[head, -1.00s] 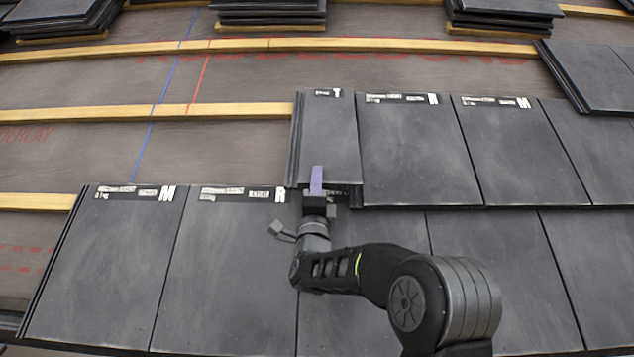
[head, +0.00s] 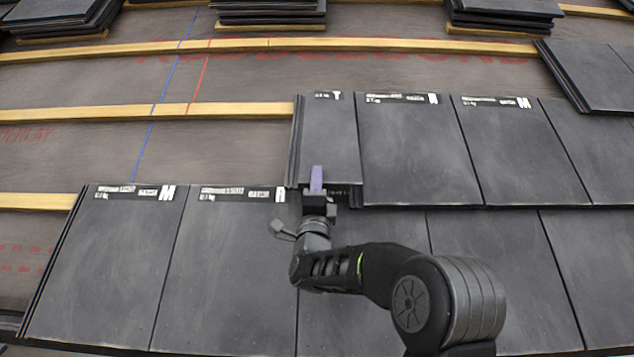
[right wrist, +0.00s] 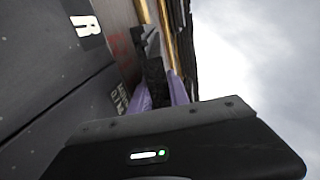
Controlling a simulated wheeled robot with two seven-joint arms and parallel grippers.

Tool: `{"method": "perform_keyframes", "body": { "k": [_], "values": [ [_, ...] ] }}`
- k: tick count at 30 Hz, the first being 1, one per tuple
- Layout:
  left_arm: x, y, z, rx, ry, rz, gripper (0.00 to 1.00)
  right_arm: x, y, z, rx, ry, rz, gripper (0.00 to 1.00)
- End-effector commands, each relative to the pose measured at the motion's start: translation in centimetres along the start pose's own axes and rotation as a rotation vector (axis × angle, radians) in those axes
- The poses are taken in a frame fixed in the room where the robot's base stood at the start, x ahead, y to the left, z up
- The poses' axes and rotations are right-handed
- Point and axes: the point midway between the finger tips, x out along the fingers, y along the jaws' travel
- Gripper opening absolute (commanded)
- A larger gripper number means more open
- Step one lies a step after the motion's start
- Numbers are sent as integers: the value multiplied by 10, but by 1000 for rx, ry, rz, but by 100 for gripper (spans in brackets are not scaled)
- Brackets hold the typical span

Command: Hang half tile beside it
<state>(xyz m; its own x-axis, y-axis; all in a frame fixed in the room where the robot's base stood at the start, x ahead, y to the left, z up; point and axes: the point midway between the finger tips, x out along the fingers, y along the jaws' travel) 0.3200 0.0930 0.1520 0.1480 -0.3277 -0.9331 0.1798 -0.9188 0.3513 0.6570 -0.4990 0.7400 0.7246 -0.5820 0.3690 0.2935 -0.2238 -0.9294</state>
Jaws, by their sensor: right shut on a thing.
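The half tile (head: 329,135) is a narrow dark grey tile with a white-marked label strip at its top. It lies in the upper course, directly left of a full tile (head: 410,150), with its top end at the batten's level. My right gripper (head: 316,182) is shut on its lower edge, with a purple finger showing on top. In the right wrist view, the purple fingers (right wrist: 160,95) show beyond the gripper body, around the dark tile edge; the tile is mostly hidden there. My left gripper is not in view.
Lower-course tiles (head: 110,260) lie below and left. A wooden batten (head: 150,111) runs left from the half tile over bare underlay with blue and red lines. Tile stacks (head: 270,12) stand at the top, and another tile (head: 590,75) lies upper right.

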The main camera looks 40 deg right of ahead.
Motion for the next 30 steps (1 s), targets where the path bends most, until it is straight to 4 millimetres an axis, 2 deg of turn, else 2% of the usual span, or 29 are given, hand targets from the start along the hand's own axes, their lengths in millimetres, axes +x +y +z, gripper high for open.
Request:
{"method": "perform_keyframes", "body": {
  "k": [3, 4, 13, 23, 30],
  "values": [
    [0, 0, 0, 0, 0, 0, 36, -1, -2, 0, 1, 1, -6, 0],
    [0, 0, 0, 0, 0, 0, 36, -1, -2, 0, 1, 1, -6, 22],
    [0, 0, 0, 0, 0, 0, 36, -1, -1, 0, 1, 1, -4, 47],
    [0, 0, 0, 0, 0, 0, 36, -4, 1, 0, 0, 0, 2, 47],
    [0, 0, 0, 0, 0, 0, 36, -18, 0, 0, 1, -1, 1, 47]
  ]
}}
